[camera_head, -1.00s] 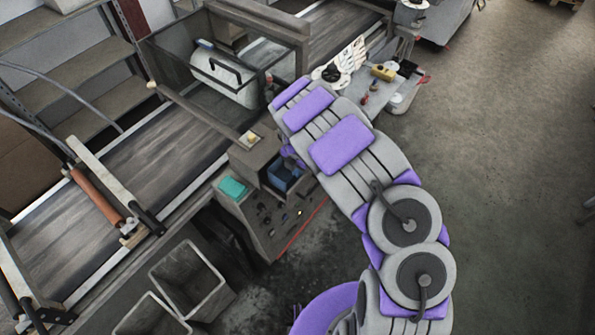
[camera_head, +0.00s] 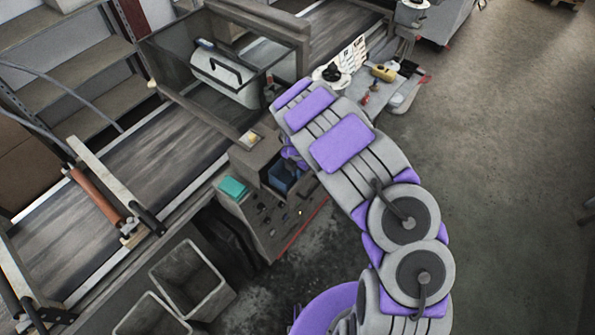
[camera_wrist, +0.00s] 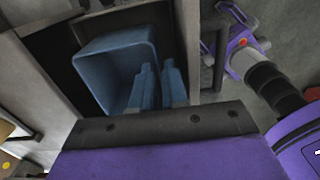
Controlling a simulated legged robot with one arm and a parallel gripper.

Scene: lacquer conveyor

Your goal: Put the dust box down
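The dust box (camera_wrist: 88,72) is a blue, open-topped box. In the wrist view it sits in a dark square opening, with its mouth towards the camera. In the head view a little of the dust box (camera_head: 283,179) shows in the recess of the grey machine cabinet (camera_head: 259,158), beside my arm. My gripper (camera_wrist: 158,72) has two narrow bluish fingers close together at the box's right wall, one inside and one outside. They look shut on that wall. The box's underside is hidden. My arm hides most of the gripper in the head view.
A conveyor (camera_head: 150,160) runs behind the cabinet. A teal block (camera_head: 232,187) lies on the cabinet's top left. Two grey bins (camera_head: 190,280) stand at lower left. A cluttered side table (camera_head: 378,92) stands beyond my arm. The floor at right is clear.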

